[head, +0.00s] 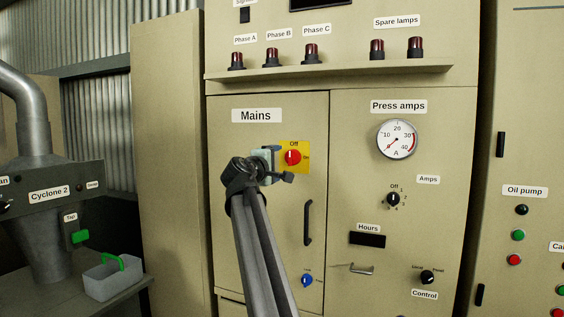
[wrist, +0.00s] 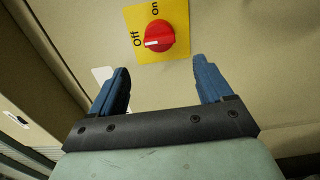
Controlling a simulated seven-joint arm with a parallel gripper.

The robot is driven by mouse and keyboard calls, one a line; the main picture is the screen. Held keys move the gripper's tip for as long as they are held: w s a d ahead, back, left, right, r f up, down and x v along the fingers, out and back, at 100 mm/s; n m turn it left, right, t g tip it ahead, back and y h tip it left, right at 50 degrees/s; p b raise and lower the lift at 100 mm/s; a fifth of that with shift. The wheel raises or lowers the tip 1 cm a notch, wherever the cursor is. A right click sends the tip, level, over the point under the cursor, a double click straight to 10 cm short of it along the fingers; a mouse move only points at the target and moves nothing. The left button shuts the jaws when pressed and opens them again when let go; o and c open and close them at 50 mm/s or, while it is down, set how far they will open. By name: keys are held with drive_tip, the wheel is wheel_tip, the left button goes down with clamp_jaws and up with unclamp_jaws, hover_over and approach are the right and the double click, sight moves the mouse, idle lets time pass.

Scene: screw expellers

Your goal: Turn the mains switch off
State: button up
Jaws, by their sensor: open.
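The mains switch (head: 292,157) is a red rotary knob on a yellow plate (wrist: 181,14), under the Mains label on the cabinet door. The knob also shows in the wrist view (wrist: 160,36), top centre. Its white mark points left there, toward the word Off; in the head view Off stands above the knob and On to its right. My gripper (head: 280,164) is just left of and in front of the switch. In the wrist view its two blue fingers (wrist: 160,75) are spread wide and empty. The knob lies beyond the fingertips, with a visible gap, apparently untouched.
A dark vertical door handle (head: 308,222) and a small blue knob (head: 306,281) are on the same door below the switch. A lamp shelf (head: 340,72) juts out above. Press amps controls are to the right. A grey bin (head: 112,279) stands at lower left.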

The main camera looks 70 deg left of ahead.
drive_tip(key=shift+v, duration=1.75)
